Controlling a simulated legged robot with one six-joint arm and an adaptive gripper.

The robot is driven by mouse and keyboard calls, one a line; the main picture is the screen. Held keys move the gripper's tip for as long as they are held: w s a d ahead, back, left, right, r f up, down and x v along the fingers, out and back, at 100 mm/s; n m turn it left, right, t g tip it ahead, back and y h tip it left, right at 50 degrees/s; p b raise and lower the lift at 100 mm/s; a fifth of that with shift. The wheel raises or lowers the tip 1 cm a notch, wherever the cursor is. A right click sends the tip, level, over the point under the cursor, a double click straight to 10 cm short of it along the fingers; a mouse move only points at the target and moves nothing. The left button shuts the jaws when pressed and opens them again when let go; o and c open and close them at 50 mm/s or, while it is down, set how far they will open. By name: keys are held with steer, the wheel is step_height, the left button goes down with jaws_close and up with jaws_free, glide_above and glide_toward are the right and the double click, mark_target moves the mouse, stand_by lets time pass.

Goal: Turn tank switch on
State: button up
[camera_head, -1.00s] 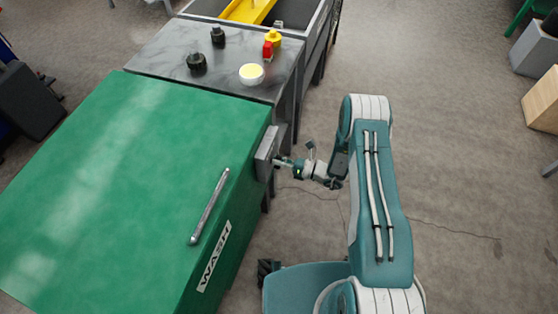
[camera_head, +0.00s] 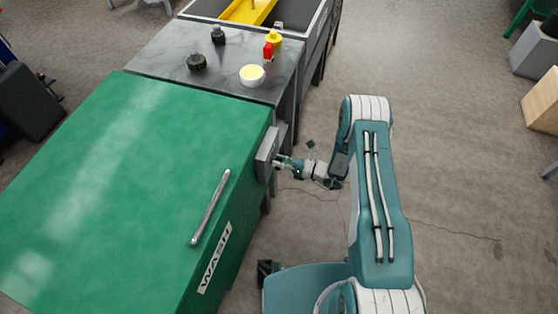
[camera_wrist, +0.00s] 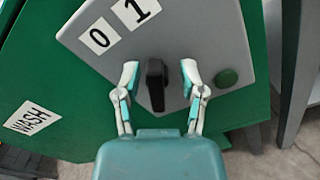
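The tank switch (camera_wrist: 156,84) is a black rotary knob on a grey switch box (camera_wrist: 205,38), shown in the wrist view. Labels "0" (camera_wrist: 99,37) and "1" (camera_wrist: 136,9) sit above it. The knob's bar lies roughly upright in this view; which label it points to I cannot tell for sure. My gripper (camera_wrist: 159,80) is open, with one finger on each side of the knob and a gap to both. In the head view my gripper (camera_head: 281,163) is at the grey box (camera_head: 265,153) on the green tank's side; the knob is hidden there.
The green wash tank (camera_head: 120,180) has a metal handle (camera_head: 210,207) and a WASH label (camera_head: 214,257). A round green button (camera_wrist: 227,78) sits right of the knob, near my right finger. A dark counter (camera_head: 160,50) adjoins the tank.

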steer(key=v, duration=1.2)
stand_by(0.3)
